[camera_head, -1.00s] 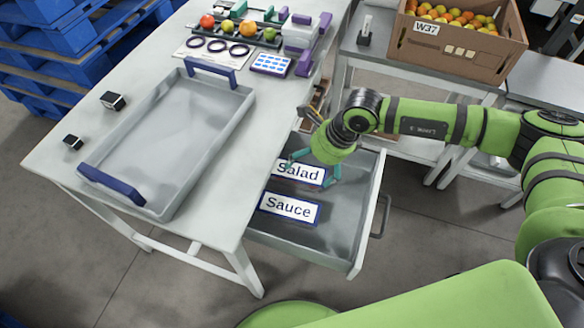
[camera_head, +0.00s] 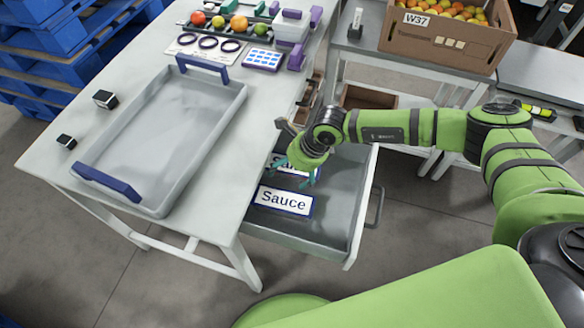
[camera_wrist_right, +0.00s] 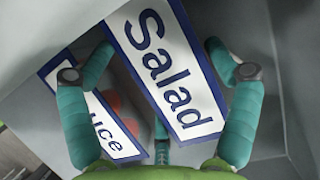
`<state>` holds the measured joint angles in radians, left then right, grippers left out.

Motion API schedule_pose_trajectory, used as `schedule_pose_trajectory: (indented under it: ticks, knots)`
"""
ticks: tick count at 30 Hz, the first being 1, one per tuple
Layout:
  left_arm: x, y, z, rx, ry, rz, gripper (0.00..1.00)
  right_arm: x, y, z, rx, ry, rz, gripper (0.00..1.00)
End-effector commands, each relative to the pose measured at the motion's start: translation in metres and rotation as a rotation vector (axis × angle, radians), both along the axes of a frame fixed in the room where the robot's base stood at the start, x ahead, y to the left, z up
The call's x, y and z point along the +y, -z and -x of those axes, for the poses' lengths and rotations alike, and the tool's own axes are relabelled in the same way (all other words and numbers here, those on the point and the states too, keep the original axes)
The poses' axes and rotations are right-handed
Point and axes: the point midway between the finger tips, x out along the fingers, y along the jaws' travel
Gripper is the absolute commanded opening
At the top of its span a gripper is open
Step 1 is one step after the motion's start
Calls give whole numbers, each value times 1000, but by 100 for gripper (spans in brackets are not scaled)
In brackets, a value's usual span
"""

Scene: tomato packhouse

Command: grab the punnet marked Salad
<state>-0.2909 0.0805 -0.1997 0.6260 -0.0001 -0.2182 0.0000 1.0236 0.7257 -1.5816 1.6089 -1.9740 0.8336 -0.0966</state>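The Salad punnet's white, blue-edged label (camera_head: 290,171) is partly hidden by my right gripper in the head view; in the right wrist view the label (camera_wrist_right: 172,72) reads "Salad" in full. It is in the open drawer (camera_head: 335,212), behind the Sauce label (camera_head: 283,201). My right gripper (camera_head: 297,170) is over the Salad label with its teal fingers spread. In the wrist view, one finger of the right gripper (camera_wrist_right: 158,75) is on each side of the label, with a gap visible on the right. Whether they touch the punnet is unclear. My left gripper is not in view.
A grey tray with blue handles (camera_head: 172,125) lies on the table left of the drawer. A cardboard crate of fruit (camera_head: 440,42) stands at the back right.

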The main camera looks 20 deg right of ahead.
Motion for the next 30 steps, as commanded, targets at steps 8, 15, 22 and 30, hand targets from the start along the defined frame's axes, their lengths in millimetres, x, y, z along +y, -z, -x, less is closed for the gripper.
schedule_pose_trajectory:
  ticks: [8,15,22,30]
  knots:
    - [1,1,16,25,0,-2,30,0,0,0,0,0,0,45]
    - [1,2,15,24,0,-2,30,0,-2,0,-1,0,-1,45]
    - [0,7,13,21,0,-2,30,-11,-11,6,1,3,0,45]
    - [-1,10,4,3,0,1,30,-34,-38,19,-6,-1,-3,45]
